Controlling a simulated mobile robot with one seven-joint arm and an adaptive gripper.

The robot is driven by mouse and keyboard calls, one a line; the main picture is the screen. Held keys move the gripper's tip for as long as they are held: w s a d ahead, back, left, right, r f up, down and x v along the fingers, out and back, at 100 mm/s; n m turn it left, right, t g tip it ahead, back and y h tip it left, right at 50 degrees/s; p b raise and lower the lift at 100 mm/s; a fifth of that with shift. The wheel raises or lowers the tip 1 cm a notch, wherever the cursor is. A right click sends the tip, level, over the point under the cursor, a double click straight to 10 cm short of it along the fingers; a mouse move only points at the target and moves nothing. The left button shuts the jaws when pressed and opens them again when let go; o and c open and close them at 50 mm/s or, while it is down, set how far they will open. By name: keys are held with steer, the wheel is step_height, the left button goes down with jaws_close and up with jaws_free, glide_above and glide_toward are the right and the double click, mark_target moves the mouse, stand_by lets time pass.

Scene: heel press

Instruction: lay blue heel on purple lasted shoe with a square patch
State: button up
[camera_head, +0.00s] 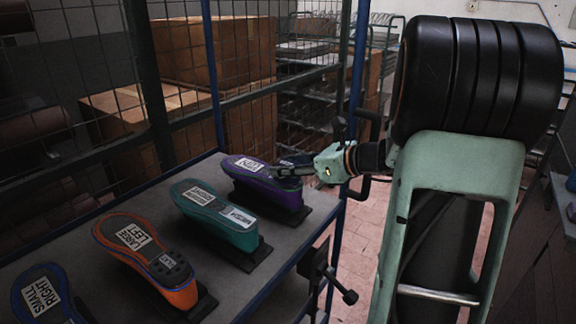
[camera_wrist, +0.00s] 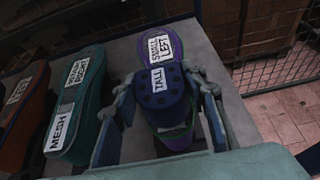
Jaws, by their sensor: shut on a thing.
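The purple lasted shoe (camera_head: 272,193) lies sole up at the far end of the row on the rack, on a dark stand. In the wrist view the purple shoe (camera_wrist: 178,33) carries a white "SMALL LEFT" label. My gripper (camera_head: 290,170) is over its heel end. In the wrist view my gripper (camera_wrist: 160,84) is shut on the blue heel (camera_wrist: 168,99), one finger on each side. The blue heel has dark holes and a white "TALL" label. It covers the shoe's heel end; I cannot tell whether they touch.
A teal shoe (camera_head: 213,206) with a "MESH" label stands beside the purple one. Nearer are an orange shoe (camera_head: 122,237) with a dark heel piece and a blue shoe (camera_head: 38,293). A wire mesh panel (camera_head: 75,55) rises behind the rack shelf (camera_head: 90,206).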

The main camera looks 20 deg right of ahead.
steer(key=shift+f+b, duration=0.45)
steer(key=shift+f, duration=0.15)
stand_by(0.4)
steer(key=o, duration=1.3)
steer(key=shift+s+d, duration=0.1)
steer(key=v, duration=1.2)
